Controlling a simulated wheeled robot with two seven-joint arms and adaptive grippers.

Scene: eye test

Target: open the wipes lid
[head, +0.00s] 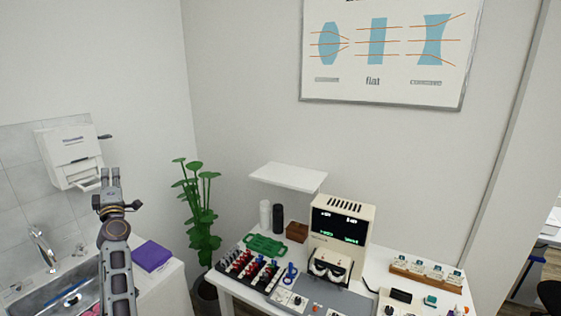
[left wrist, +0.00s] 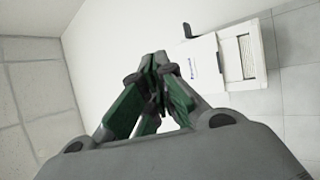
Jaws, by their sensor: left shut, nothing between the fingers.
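My left gripper (head: 110,174) is raised in front of the left wall, near the lower right corner of a white wall dispenser (head: 68,155) with a dark lever. Its fingers are shut and empty; in the left wrist view the fingertips (left wrist: 161,65) come together, with the dispenser (left wrist: 220,63) beyond them to the right. I cannot tell from the picture whether they touch it. No lid marked as a wipes lid can be made out. A purple pack or box (head: 151,256) lies on the white counter right of my left arm. My right gripper is not in view.
A sink (head: 60,299) with a tap (head: 41,250) is at lower left. A plant (head: 197,212) stands between the counter and a white table crowded with instruments, including a cream device (head: 340,232). A white shelf (head: 288,177) juts from the back wall.

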